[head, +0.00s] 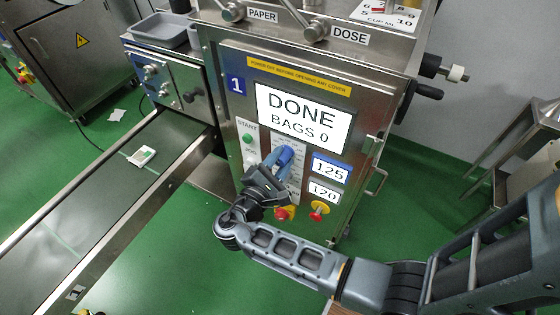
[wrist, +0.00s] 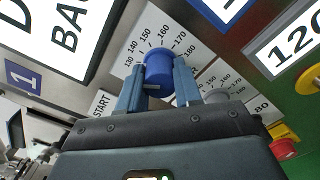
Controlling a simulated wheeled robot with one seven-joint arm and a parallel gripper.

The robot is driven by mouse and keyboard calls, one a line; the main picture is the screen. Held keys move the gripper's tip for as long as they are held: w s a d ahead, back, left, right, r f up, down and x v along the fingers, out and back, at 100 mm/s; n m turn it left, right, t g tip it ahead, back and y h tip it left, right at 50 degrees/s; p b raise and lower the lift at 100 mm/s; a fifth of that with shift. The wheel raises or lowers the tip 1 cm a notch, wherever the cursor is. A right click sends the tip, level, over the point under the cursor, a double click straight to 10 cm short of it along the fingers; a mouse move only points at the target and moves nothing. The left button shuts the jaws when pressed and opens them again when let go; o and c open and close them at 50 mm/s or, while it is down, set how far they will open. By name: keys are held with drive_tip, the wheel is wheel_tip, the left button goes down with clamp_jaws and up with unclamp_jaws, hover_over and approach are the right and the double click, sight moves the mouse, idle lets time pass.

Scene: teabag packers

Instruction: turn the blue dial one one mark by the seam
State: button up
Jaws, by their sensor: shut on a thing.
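The blue dial (wrist: 159,64) sits on a white scale plate on the machine's front panel. Marks from 130 to 180 show around its far side in the wrist view. My gripper (wrist: 157,86) is shut on the dial, one blue-grey finger on each side of it. In the head view my gripper (head: 270,176) reaches the panel from below, and the blue dial (head: 285,154) shows just beyond it. The dial's near side is hidden by the gripper, and I cannot tell which mark it points to.
A grey dial (wrist: 216,95) with its own scale is close beside my right finger. The screen (head: 303,118) reads DONE, BAGS 0. Displays read 125 (head: 330,168) and 120 (head: 324,191). Red stop buttons (head: 319,212) sit below. A green START button (head: 247,139) is left.

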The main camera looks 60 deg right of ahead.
idle(0.4)
drive_tip(key=o, duration=1)
drive_tip(key=shift+o, duration=0.2)
drive_tip(key=a, duration=0.7)
drive_tip(key=shift+s+a+b, duration=0.15)
drive_tip(key=shift+a+b, duration=0.25)
drive_tip(key=shift+b, duration=0.05)
